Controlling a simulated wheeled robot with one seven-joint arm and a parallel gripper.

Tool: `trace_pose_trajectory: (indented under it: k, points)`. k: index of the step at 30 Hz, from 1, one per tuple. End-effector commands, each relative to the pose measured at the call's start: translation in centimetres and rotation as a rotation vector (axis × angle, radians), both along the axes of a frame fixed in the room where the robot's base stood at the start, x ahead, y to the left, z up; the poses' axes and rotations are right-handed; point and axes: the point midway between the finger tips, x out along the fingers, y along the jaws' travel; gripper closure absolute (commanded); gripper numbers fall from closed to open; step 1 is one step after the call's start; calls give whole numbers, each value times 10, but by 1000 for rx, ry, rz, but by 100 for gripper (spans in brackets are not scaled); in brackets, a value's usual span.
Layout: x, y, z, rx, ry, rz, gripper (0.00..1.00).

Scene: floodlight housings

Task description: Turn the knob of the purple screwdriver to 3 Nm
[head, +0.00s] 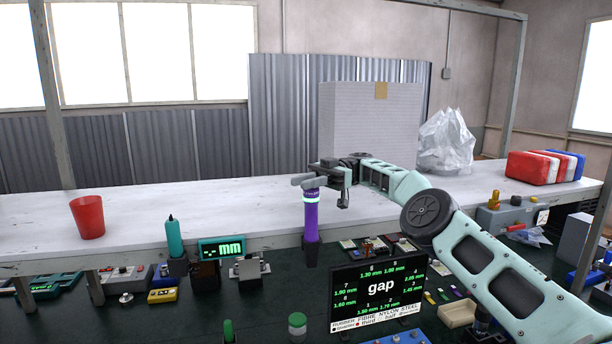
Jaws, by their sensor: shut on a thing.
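The purple screwdriver (311,222) stands upright at the back of the dark green bench, just in front of the white shelf. It has a glowing light band near its top. My gripper (318,186) is at the top of the screwdriver and is shut on its knob, coming in from the right. The jaws largely hide the knob, and its scale cannot be read from here.
A red cup (87,217) and a large cardboard box (365,125) stand on the white shelf (240,205).

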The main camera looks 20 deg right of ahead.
Motion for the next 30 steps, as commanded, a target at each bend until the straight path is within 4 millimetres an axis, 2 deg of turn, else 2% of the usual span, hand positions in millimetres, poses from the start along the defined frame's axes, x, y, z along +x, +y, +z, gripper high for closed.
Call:
trace_pose_trajectory:
  k: [11,12,14,30]
  points:
    - [0,0,-1,-1,2,2,100]
    - [0,0,-1,-1,2,2,69]
    - [0,0,-1,-1,2,2,55]
    - [0,0,-1,0,0,-1,55]
